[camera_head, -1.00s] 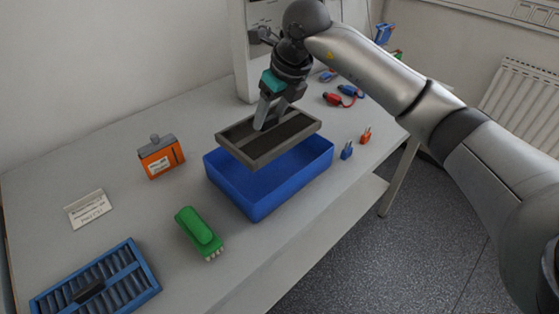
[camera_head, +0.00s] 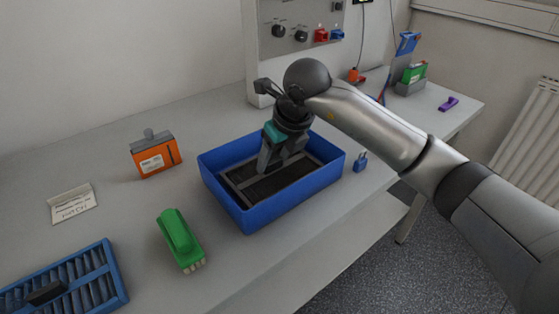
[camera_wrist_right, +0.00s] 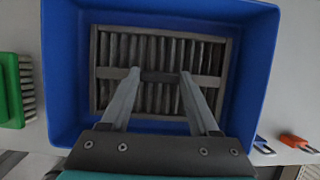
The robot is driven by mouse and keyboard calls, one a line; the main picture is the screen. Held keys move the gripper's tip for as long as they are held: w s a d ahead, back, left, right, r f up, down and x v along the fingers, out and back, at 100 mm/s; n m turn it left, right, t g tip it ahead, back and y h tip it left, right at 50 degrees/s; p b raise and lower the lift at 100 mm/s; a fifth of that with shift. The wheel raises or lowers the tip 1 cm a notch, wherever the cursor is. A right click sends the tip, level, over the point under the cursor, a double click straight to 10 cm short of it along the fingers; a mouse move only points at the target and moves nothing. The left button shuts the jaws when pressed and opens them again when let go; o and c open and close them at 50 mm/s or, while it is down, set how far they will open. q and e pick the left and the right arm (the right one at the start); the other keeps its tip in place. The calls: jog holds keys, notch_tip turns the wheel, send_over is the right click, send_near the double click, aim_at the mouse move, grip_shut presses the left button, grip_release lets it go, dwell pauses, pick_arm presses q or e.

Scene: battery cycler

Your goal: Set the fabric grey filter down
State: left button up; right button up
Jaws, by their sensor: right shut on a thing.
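The grey filter (camera_head: 291,179), a flat frame with dark pleats and a crossbar, is inside the blue bin (camera_head: 268,212), below its rim. It also shows in the right wrist view (camera_wrist_right: 113,94), lying within the bin walls (camera_wrist_right: 61,70). My right gripper (camera_head: 268,168) points down into the bin, shut on the filter's crossbar. Its two fingers (camera_wrist_right: 158,76) straddle the middle of the bar in the wrist view. I cannot tell whether the filter touches the bin floor. My left gripper is not in view.
A green brush (camera_head: 179,238) and a blue-framed filter (camera_head: 100,277) lie left of the bin. An orange box (camera_head: 155,160) stands behind them near a label card (camera_head: 72,203). A small blue plug (camera_head: 360,162) is right of the bin. The bench's back left is clear.

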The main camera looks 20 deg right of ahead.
jog(key=shift+a, duration=0.1)
jog(key=o, duration=1.4)
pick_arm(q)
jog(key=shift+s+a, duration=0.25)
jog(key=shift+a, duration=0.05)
